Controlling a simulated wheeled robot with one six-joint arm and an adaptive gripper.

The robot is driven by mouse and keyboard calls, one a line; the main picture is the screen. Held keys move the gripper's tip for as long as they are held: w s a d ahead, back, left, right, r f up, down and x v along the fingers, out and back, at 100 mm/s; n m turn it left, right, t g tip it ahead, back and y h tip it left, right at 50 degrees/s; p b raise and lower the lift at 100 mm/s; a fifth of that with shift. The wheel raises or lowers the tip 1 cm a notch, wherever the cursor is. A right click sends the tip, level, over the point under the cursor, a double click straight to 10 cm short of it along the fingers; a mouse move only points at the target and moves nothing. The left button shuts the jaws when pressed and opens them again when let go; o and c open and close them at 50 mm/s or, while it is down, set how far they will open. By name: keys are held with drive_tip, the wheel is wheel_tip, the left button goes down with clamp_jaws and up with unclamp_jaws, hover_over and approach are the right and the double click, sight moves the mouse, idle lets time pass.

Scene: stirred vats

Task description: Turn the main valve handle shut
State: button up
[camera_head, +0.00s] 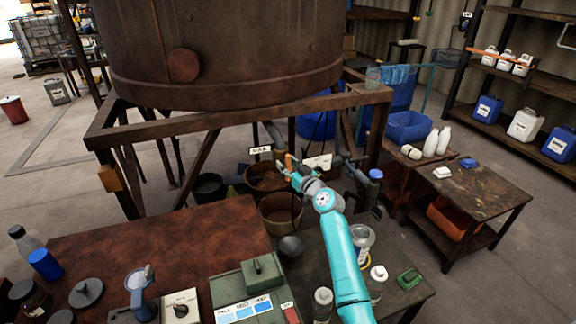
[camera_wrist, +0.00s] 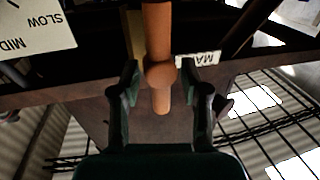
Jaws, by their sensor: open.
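The main valve handle, an orange bar with a rounded knob, shows in the wrist view (camera_wrist: 160,75) and, small, in the head view (camera_head: 289,162) under the big rusty vat. My gripper (camera_wrist: 161,82) is open, with its dark fingers on either side of the handle and a gap visible on each side. In the head view my gripper (camera_head: 296,174) is at the handle, at the end of my teal arm. A white label reading "MA" (camera_wrist: 197,60) is partly cut off behind the right finger. The valve body is mostly hidden.
A "MID / SLOW" sign (camera_wrist: 32,28) is close at the left in the wrist view. The vat (camera_head: 225,50) rests on a rusty frame (camera_head: 240,112) above my gripper. A rusty bucket (camera_head: 281,213) stands below. Bottles and jars crowd the front tables.

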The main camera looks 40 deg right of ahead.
drive_tip(key=shift+c, duration=0.2)
clamp_jaws()
drive_tip(key=m, duration=0.5)
drive_tip(key=shift+s+d+f+t, duration=0.1)
drive_tip(key=shift+d+f+t, duration=0.1)
drive_tip(key=shift+d+t, duration=0.1)
drive_tip(key=m+h, duration=0.1)
drive_tip(key=m, duration=0.4)
drive_tip(key=m+h, duration=0.1)
drive_tip(key=m, duration=0.4)
drive_tip(key=f+m+t+h, duration=0.1)
drive_tip(key=m, duration=0.3)
drive_tip(key=shift+d+f+m+h, duration=0.1)
drive_tip(key=shift+d+m+h, duration=0.2)
drive_tip(key=shift+m, duration=0.4)
